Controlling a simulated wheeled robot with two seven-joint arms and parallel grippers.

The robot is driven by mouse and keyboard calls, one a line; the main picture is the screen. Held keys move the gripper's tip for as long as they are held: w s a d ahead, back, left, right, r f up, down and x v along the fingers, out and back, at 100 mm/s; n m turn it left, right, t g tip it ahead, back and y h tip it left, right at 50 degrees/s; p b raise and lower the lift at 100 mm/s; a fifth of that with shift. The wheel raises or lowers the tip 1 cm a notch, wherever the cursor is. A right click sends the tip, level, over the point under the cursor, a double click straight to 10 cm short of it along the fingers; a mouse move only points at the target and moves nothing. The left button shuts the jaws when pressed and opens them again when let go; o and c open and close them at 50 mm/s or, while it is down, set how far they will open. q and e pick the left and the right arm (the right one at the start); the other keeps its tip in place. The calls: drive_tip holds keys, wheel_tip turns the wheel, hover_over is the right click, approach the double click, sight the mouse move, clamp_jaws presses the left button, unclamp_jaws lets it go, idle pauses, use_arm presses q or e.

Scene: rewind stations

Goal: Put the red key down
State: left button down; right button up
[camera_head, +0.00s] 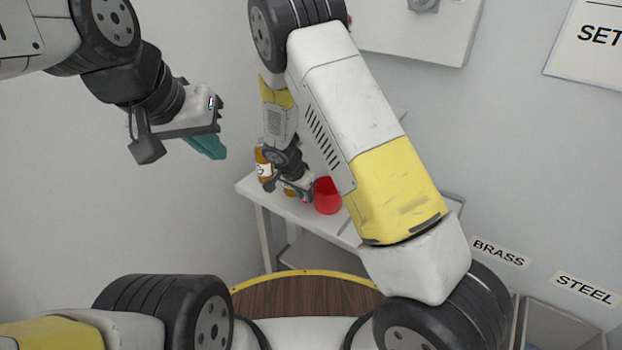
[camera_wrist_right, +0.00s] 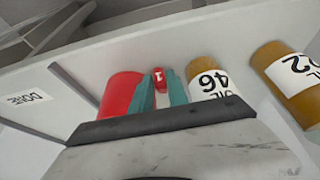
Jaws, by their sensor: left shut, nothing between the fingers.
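The red key (camera_wrist_right: 158,74), with a white mark on it, sits between the teal fingertips of my right gripper (camera_wrist_right: 160,88) in the right wrist view. Those fingers look closed on it. In the head view my right gripper (camera_head: 304,194) is low over the shelf, just left of the red cup (camera_head: 328,196); the key is barely distinguishable there. Whether the key touches the shelf, I cannot tell. My left gripper (camera_head: 210,148) is shut and empty, in the air at the upper left.
The red cup (camera_wrist_right: 120,96) and amber bottles labelled 46 (camera_wrist_right: 208,84) and 22 (camera_wrist_right: 288,76) stand close around my right gripper. A DONE label (camera_wrist_right: 30,99) is at the left. BRASS (camera_head: 498,253) and STEEL (camera_head: 585,289) labels are at the right. A brown round surface (camera_head: 305,294) is in front.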

drive_tip(key=shift+w+d+f, duration=0.1)
drive_tip(key=shift+w+f, duration=0.05)
drive_tip(key=shift+f, duration=0.35)
clamp_jaws()
